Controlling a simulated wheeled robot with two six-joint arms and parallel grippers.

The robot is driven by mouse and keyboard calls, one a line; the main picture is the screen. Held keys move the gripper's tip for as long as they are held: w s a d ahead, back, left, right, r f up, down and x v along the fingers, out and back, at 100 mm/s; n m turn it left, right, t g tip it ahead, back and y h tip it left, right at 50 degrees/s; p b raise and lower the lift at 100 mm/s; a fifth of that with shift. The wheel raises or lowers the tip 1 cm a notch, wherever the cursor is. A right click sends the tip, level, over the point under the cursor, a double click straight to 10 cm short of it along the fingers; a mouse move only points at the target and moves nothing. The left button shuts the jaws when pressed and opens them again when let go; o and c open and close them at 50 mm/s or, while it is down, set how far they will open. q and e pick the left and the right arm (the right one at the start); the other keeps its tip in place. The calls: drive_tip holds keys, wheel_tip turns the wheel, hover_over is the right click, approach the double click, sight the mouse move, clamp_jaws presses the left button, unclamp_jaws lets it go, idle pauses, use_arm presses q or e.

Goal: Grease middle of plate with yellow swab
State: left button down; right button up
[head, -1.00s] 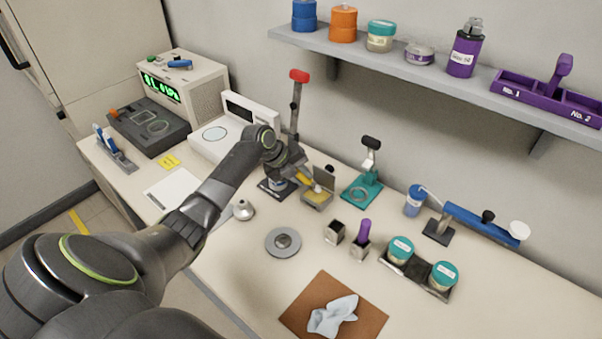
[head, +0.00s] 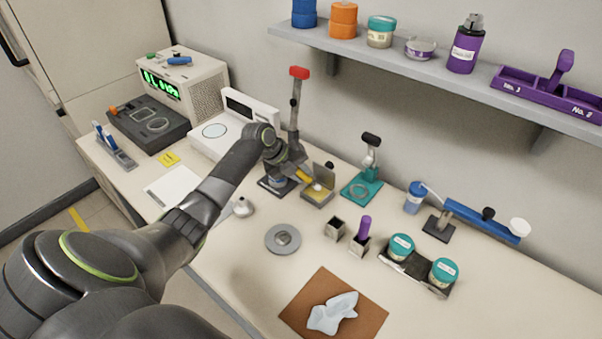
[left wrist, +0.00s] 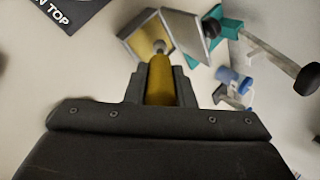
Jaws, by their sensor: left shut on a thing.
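My left gripper (head: 296,172) is shut on the yellow swab (head: 305,177), which points down into an open square tin (head: 317,200) with a raised grey lid. In the left wrist view the yellow swab (left wrist: 160,82) sits between the two fingers. Its pale tip is at the tin's yellow contents (left wrist: 148,38); I cannot tell whether it touches them. A round grey plate (head: 272,248) with a small raised middle lies flat on the bench, nearer than the tin and apart from the gripper. My right gripper is out of view.
A red-topped stand (head: 298,100) is behind the gripper, and a teal stand (head: 362,188) is right of the tin. Two small square holders (head: 335,229), one with a purple-handled item, stand right of the plate. A brown mat (head: 300,305) with a cloth lies in front.

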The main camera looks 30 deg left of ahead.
use_arm(q)
drive_tip(key=shift+f+b, duration=0.4)
drive_tip(key=shift+f, duration=0.05)
idle(1.3)
idle(0.5)
drive_tip(key=shift+r+p, duration=0.45)
drive_tip(key=shift+r, duration=0.4)
drive_tip(key=shift+r+p, duration=1.65)
drive_tip(key=shift+r, duration=1.05)
drive_tip(key=shift+f, duration=0.15)
